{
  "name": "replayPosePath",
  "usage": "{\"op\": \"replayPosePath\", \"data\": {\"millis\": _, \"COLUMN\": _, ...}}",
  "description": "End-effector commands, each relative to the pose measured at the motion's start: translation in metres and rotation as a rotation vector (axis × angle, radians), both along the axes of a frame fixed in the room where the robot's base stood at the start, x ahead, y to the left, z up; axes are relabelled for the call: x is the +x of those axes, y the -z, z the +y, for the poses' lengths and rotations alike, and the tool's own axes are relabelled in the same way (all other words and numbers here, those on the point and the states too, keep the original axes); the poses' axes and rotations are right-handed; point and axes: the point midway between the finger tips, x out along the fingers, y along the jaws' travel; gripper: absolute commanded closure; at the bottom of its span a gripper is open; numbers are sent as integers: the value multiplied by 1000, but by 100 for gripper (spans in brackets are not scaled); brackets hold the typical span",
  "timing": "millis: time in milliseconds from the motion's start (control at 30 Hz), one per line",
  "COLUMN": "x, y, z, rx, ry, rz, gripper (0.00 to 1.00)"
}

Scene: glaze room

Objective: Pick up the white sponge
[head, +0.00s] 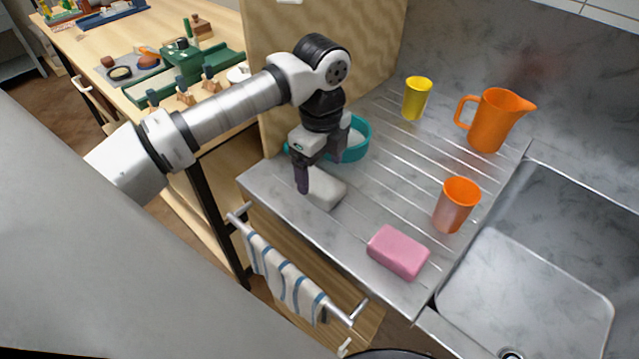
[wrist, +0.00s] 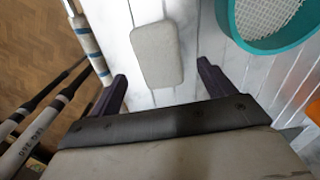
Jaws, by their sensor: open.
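The white sponge (head: 327,188) lies flat on the grey ribbed drainboard near its front left corner. In the wrist view the sponge (wrist: 157,54) is a pale rounded block, just beyond the fingertips and between their lines. My gripper (head: 320,177) is open above and beside the sponge, pointing down, with one dark finger at the sponge's left in the head view. In the wrist view my gripper (wrist: 162,80) shows both fingers wide apart with nothing between them. Part of the sponge is hidden behind the gripper in the head view.
A pink sponge (head: 398,252), an orange cup (head: 457,205), a yellow cup (head: 417,98) and an orange jug (head: 494,120) stand on the drainboard. A sink (head: 540,290) lies right. A striped towel (head: 285,280) hangs in front.

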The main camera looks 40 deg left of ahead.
Motion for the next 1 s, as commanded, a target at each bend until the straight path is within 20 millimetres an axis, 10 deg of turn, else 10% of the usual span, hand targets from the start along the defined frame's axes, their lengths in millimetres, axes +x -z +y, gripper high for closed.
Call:
{"op": "replayPosePath", "data": {"millis": 600, "x": -1, "y": 46, "z": -5, "rx": 0, "ry": 1, "rz": 0, "gripper": 19}}
{"op": "replayPosePath", "data": {"millis": 1000, "x": -1, "y": 46, "z": -5, "rx": -1, "ry": 1, "rz": 0, "gripper": 66}}
